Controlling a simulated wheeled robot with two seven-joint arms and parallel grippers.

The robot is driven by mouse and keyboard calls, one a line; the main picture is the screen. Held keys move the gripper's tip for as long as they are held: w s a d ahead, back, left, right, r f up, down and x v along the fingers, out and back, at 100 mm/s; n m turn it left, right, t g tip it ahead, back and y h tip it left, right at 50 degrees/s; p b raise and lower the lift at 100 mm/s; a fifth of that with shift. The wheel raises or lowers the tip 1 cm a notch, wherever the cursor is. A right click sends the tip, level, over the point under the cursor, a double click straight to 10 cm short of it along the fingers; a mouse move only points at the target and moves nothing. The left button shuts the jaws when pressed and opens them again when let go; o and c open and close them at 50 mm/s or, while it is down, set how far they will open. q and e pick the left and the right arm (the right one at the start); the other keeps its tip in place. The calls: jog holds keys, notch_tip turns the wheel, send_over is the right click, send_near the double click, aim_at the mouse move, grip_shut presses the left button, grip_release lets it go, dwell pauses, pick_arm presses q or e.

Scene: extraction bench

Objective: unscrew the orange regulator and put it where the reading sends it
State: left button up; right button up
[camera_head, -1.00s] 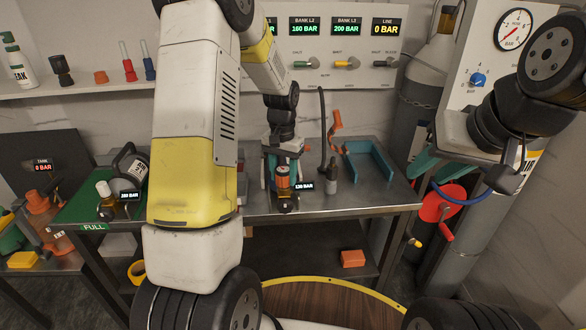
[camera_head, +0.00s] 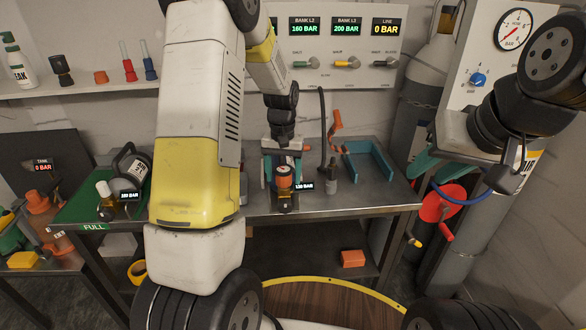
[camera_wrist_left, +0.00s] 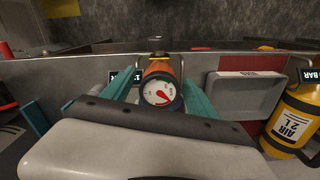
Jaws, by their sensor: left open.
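A green mat marked FULL (camera_head: 93,227) holds a cylinder tagged about 280 BAR. The wall panel shows LINE 0 BAR (camera_head: 388,28).

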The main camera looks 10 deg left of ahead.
pick_arm(q)
jog(key=m, duration=0.3)
jog(key=shift+m, duration=0.3)
jog(key=m, duration=1.4)
jog(key=shift+m, duration=0.3)
